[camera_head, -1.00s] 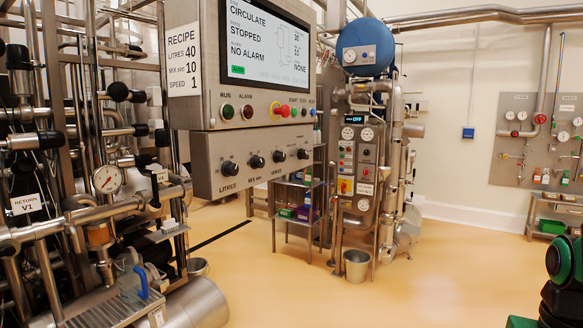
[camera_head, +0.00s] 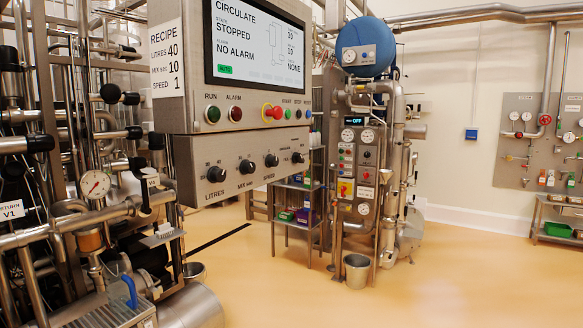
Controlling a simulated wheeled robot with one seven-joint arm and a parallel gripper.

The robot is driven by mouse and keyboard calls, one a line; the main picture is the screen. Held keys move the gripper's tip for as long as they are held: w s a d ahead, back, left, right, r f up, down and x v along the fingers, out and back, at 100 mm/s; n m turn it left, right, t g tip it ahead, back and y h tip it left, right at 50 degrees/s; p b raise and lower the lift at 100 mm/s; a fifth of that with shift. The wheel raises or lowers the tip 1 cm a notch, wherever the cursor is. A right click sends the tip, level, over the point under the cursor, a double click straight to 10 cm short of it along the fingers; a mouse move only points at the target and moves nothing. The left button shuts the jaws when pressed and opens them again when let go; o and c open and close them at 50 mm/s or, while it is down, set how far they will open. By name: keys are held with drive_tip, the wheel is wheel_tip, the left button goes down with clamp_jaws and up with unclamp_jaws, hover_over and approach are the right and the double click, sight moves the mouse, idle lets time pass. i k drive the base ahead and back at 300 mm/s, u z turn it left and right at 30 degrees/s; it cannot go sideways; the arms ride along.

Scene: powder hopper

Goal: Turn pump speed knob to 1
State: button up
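The control panel (camera_head: 238,190) hangs at centre left, with a row of several black knobs on its lower box. The third knob from the left (camera_head: 272,160) sits above a label that appears to read SPEED; its pointer setting is too small to read. The LITRES knob (camera_head: 215,174) and the MIX sec knob (camera_head: 247,167) are to its left, and another knob (camera_head: 297,157) is to its right. The recipe card (camera_head: 167,62) reads litres 40, mix sec 10, speed 1. The screen (camera_head: 258,45) reads CIRCULATE, STOPPED, NO ALARM. My gripper is not in view.
Pipework with a pressure gauge (camera_head: 95,184) stands left of the panel. Behind it are a small shelf rack (camera_head: 298,205), a pump unit (camera_head: 358,175) with a display reading OFF, and a bucket (camera_head: 356,268). The floor (camera_head: 460,275) at the right is clear.

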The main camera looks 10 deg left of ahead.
sight(271, 162)
drive_tip(key=i, duration=1)
